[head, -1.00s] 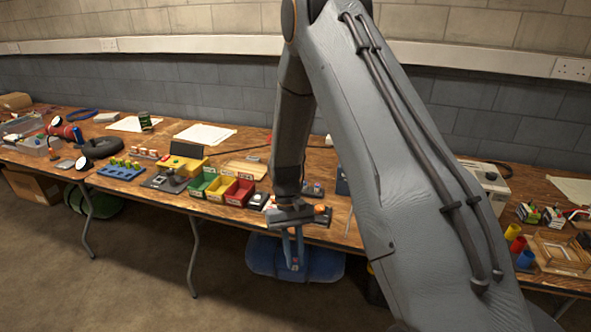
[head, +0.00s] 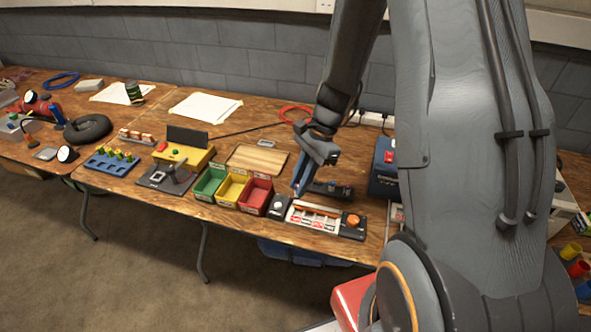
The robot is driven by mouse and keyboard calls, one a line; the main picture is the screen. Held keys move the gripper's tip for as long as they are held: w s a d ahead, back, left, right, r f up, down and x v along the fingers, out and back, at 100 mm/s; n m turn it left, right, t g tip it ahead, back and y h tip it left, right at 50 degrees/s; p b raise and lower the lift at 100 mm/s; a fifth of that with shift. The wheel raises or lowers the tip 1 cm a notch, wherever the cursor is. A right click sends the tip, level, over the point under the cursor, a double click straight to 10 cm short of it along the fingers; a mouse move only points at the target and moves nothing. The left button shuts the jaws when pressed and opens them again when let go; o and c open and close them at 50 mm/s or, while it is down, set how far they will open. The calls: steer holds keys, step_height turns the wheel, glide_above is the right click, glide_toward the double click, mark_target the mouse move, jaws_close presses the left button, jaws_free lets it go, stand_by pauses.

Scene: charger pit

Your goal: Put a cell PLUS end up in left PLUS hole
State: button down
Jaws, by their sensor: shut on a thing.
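The bays are too small in the picture to tell which hole is which. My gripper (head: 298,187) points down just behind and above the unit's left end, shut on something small. I take it to be a cell, but its shape and which end is up are not clear. Behind the unit is a dark strip (head: 335,190) with small coloured parts, partly hidden by my gripper.
Green (head: 209,184), yellow (head: 232,189) and red (head: 256,196) bins stand left of the charger. A wooden board (head: 257,159) lies behind them. A dark blue box (head: 384,170) with a red switch stands to the right. A blue rack (head: 108,164) is farther left.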

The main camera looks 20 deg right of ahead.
steer(key=shift+f+b, duration=2.3)
steer(key=shift+f, duration=0.25)
steer(key=shift+s+f+b, duration=0.1)
steer(key=shift+f+b, duration=0.2)
steer(key=shift+f, duration=0.4)
steer(key=shift+f+b, duration=0.45)
steer(key=shift+f, duration=0.55)
steer(key=c, duration=1.6)
jaws_free()
steer(key=shift+o, duration=0.2)
steer(key=shift+r, duration=0.2)
steer(key=shift+r+p, duration=3.2)
steer(key=shift+r, duration=0.15)
